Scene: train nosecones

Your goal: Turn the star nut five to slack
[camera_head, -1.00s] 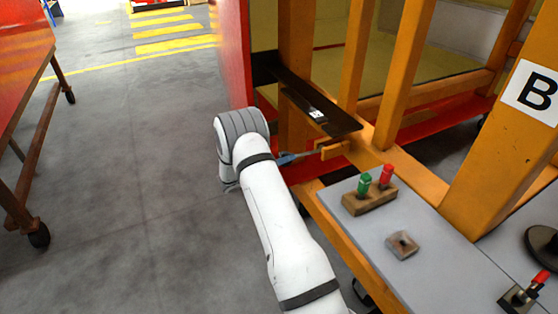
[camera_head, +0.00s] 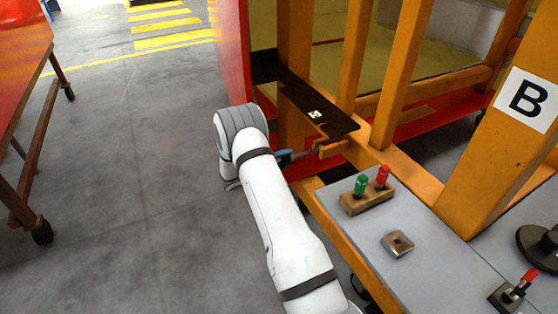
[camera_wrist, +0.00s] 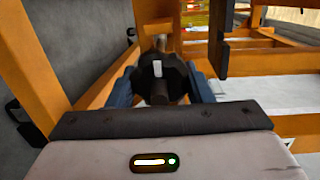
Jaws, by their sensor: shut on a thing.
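The star nut (camera_wrist: 172,82) is a black knob with a white mark on its face, in the middle of the wrist view. A dark threaded rod end sticks out of it toward my wrist. My gripper (camera_wrist: 160,88) has blue fingers on the nut's left and right sides and is shut on it. In the head view my gripper (camera_head: 286,157) is at the end of a short bar by the orange frame. There the nut is too small and hidden to make out. Which number this nut bears cannot be read.
An orange frame (camera_head: 397,80) with a "B" sign (camera_head: 528,99) stands right of my arm. A grey shelf (camera_head: 432,236) carries a wooden block (camera_head: 366,197) with green and red pegs, and a square metal piece (camera_head: 398,243). A red table (camera_head: 22,48) stands left; the floor between is clear.

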